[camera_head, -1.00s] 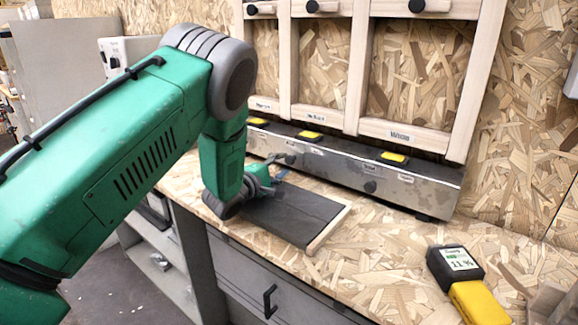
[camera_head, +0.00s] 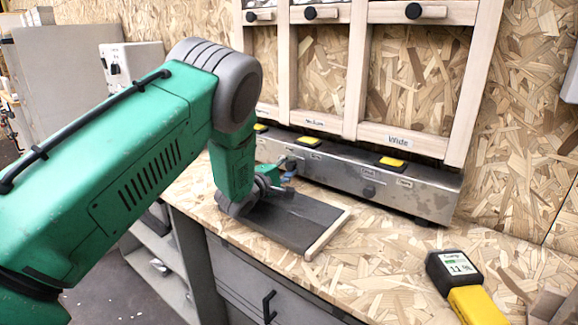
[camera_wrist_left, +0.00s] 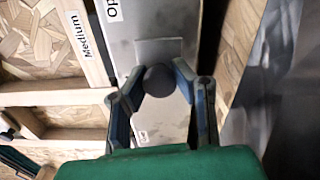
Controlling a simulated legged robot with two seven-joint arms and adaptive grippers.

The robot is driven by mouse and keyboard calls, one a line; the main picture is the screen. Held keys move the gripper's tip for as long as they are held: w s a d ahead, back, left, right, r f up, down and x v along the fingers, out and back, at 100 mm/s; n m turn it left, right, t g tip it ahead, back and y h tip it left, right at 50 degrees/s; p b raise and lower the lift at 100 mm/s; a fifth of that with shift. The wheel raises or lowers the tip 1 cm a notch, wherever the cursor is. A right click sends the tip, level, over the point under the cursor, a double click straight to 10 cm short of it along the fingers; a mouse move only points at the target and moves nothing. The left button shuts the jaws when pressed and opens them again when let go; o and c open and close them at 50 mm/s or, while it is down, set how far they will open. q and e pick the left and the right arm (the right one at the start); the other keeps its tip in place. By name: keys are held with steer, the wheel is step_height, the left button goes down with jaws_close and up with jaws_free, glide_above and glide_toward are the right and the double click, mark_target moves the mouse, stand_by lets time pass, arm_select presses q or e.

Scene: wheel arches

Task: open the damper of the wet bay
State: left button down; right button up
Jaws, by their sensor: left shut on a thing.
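A long metal strip (camera_head: 330,175) runs under a wooden frame of bays; one bay is labelled "Medium", another "Wide". In the left wrist view a dark round knob (camera_wrist_left: 159,80) sits on a small metal plate, near a cropped label starting "Op". My left gripper (camera_wrist_left: 157,78) is shut on this knob, one finger on each side. In the head view this gripper (camera_head: 284,176) is in front of the strip by the Medium bay, and the wrist partly hides it. Which bay is wet I cannot tell.
A dark board (camera_head: 300,222) lies on the bench under my left wrist. A yellow-and-black meter (camera_head: 455,267) with a lit display is at the front right. Yellow-topped blocks (camera_head: 391,161) sit along the strip.

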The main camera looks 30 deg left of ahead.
mark_target(311, 169)
arm_select(q)
steer(key=d+p, duration=0.1)
steer(key=d, duration=0.1)
steer(key=d+p, duration=0.1)
steer(key=shift+s+d+f+p, duration=0.25)
steer(key=shift+d+p, duration=0.05)
steer(key=shift+d, duration=0.05)
steer(key=shift+s+d+f, duration=0.1)
steer(key=shift+d+f, duration=0.1)
steer(key=shift+d, duration=0.35)
steer(key=c, duration=1.5)
jaws_free()
steer(key=shift+c, duration=0.2)
steer(key=shift+d+r, duration=0.1)
steer(key=shift+r, duration=0.05)
steer(key=shift+r, duration=0.1)
